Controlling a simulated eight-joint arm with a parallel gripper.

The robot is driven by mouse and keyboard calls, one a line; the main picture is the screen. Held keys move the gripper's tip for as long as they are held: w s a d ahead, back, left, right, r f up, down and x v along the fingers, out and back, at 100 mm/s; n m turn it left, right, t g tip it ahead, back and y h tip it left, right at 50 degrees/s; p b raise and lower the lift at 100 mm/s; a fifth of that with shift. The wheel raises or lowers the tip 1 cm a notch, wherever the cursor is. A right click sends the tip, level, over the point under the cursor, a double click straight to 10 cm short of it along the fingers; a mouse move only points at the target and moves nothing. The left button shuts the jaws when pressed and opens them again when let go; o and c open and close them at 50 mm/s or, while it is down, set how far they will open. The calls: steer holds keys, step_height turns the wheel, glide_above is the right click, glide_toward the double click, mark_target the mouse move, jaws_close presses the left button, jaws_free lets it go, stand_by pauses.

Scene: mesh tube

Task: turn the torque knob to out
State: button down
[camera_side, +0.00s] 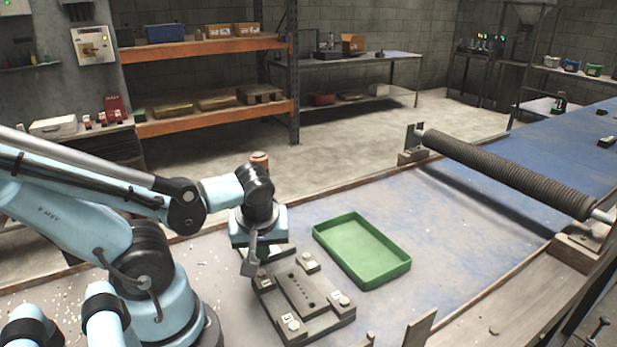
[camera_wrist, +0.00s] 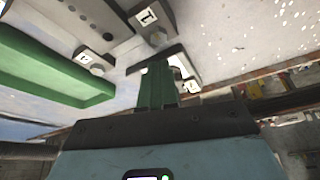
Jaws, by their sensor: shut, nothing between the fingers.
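A grey fixture (camera_side: 303,301) with a dark slotted centre plate lies on the bench in the side view. Small corner blocks with knob-like tops sit on it, including one at the right (camera_side: 341,300) and one in front (camera_side: 291,322). In the wrist view, white labels mark blocks 1 (camera_wrist: 147,17) and 2 (camera_wrist: 85,59). My gripper (camera_side: 260,252) points down at the fixture's far left corner. Its green fingers (camera_wrist: 160,82) are shut and empty, close to a labelled corner block. Contact cannot be told. I cannot tell which part is the torque knob.
A green tray (camera_side: 362,250) stands empty just right of the fixture; its edge also shows in the wrist view (camera_wrist: 50,80). A dark mesh-wrapped roller (camera_side: 505,172) spans the blue bench surface at the right. Bench between tray and roller is clear.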

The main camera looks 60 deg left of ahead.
steer(key=shift+x, duration=1.1)
steer(key=shift+w+a, duration=0.3)
steer(key=shift+a, duration=0.65)
steer(key=shift+w+a, duration=0.3)
steer(key=shift+a, duration=0.6)
steer(key=shift+w+n+g, duration=0.25)
steer(key=shift+n, duration=0.4)
steer(key=shift+w+n+g, duration=0.2)
steer(key=shift+n+g, duration=0.05)
steer(key=shift+n, duration=0.4)
steer(key=shift+w+a+n+g, duration=0.1)
steer(key=shift+w+n+g, duration=0.25)
steer(key=shift+n, duration=0.55)
steer(key=n, duration=0.1)
steer(key=n+g, duration=0.1)
steer(key=n, duration=0.1)
steer(key=w+n, duration=0.1)
steer(key=shift+a+n+g, duration=0.3)
steer(key=shift+g, duration=0.05)
steer(key=shift+w+a, duration=0.1)
steer(key=shift+a, duration=0.05)
steer(key=shift+w+a, duration=0.15)
steer(key=shift+a, duration=0.1)
